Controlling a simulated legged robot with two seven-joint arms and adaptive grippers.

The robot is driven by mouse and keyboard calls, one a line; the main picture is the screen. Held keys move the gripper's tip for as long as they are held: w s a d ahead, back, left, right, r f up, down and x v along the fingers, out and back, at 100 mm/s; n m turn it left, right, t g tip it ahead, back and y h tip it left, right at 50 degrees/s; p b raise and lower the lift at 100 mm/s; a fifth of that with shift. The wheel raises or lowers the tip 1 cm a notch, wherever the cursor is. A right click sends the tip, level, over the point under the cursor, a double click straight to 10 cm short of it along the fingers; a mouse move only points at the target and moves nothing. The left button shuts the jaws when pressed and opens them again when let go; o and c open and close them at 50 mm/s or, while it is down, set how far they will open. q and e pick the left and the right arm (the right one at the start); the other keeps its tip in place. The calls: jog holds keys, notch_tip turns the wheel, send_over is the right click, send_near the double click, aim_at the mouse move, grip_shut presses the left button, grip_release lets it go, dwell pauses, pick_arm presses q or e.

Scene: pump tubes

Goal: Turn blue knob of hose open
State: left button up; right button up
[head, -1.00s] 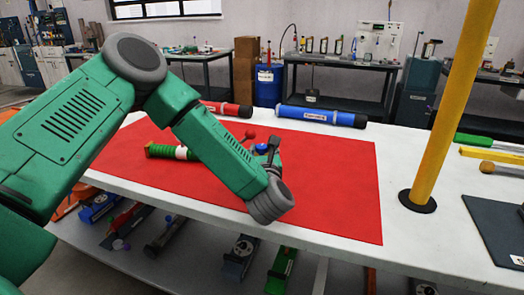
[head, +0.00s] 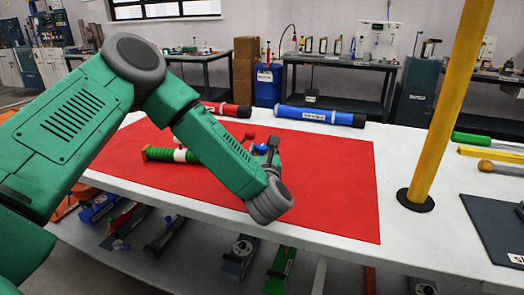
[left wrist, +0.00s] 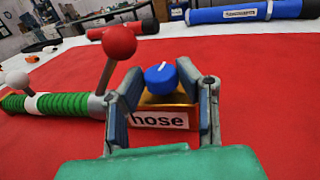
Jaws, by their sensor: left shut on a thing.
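The hose assembly (head: 160,154) lies on the red mat, with a green ribbed section (left wrist: 62,104) at the left in the left wrist view. A blue knob (left wrist: 161,79) with a white pointer mark stands above the brass-coloured block labelled "hose" (left wrist: 158,120). In the head view the blue knob (head: 260,148) shows just beyond my left forearm. My left gripper (left wrist: 160,74) has its fingers on both sides of the knob, shut on it. The finger contact is partly hard to see. A red ball-ended lever (left wrist: 119,42) rises beside the left finger. My right gripper is not in view.
The red mat (head: 330,185) lies on a white table (head: 400,240). A blue tube (head: 320,116) and a red tube (head: 228,109) lie behind it. A yellow pole (head: 445,120) stands at the right. The mat's right part is clear.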

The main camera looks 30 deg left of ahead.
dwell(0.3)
pick_arm(q)
jog(key=o, duration=0.8)
jog(key=shift+o, duration=0.2)
jog(key=v, duration=1)
jog(key=shift+s+d, duration=0.2)
jog(key=shift+d, duration=0.2)
jog(key=shift+s+d, duration=0.25)
jog(key=shift+s, duration=0.3)
jog(key=shift+a, duration=0.1)
